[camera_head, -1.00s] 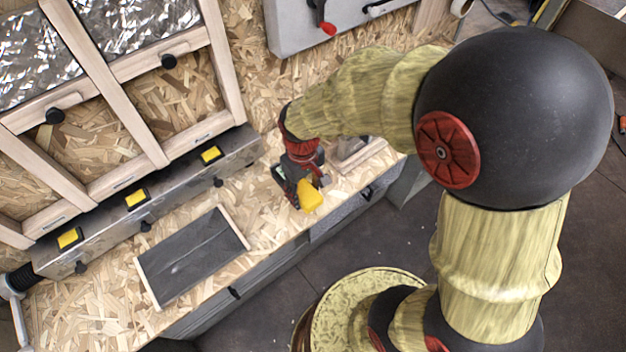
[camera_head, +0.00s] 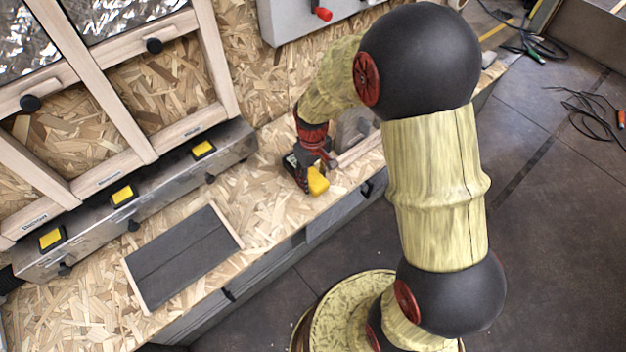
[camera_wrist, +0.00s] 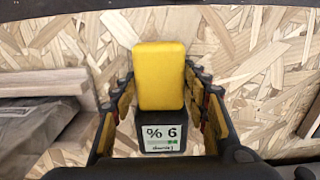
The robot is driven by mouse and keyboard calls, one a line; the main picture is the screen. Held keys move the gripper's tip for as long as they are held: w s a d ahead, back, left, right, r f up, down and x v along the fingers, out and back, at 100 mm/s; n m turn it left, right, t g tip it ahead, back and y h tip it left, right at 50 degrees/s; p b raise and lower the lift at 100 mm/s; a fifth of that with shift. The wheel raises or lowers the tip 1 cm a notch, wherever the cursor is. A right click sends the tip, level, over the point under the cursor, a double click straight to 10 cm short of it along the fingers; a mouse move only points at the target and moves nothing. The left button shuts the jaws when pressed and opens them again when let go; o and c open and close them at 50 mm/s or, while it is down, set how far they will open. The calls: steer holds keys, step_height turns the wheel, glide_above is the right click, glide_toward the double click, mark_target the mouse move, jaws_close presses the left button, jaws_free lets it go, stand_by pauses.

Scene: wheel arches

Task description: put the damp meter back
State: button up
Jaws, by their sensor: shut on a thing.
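The damp meter (camera_wrist: 161,78) has a yellow cap and a black body with a white label reading "6 %", seen upside down in the wrist view. My gripper (camera_wrist: 163,105) is shut on it, with a finger along each side. In the head view my gripper (camera_head: 307,170) is over the chipboard workbench, and the meter's yellow end (camera_head: 318,181) sticks out towards the front edge. The rest of the meter is mostly hidden by my gripper there. I cannot tell whether the meter touches the bench.
A dark board with pale wooden ends (camera_head: 183,258) lies on the bench (camera_head: 262,206) at left. A metal rail (camera_head: 150,196) with yellow-faced units runs along the back. A wood-edged grey piece (camera_head: 357,147) lies right of my gripper. Bare bench lies between board and gripper.

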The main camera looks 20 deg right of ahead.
steer(key=shift+f, duration=0.15)
steer(key=o, duration=0.9)
steer(key=shift+f, duration=0.1)
steer(key=shift+o, duration=0.5)
step_height(320, 180, up, 13)
steer(key=p, duration=0.4)
step_height(320, 180, up, 14)
steer(key=m+t, duration=0.2)
steer(key=t, duration=0.1)
glide_above(313, 178)
steer(key=s, duration=0.8)
steer(key=s+r+t, duration=0.1)
steer(key=s+r, duration=0.1)
steer(key=s, duration=0.3)
steer(key=s+a+r+m+t, duration=0.1)
steer(key=s+r, duration=0.2)
steer(key=s, duration=0.3)
steer(key=shift+r+m+t, duration=0.3)
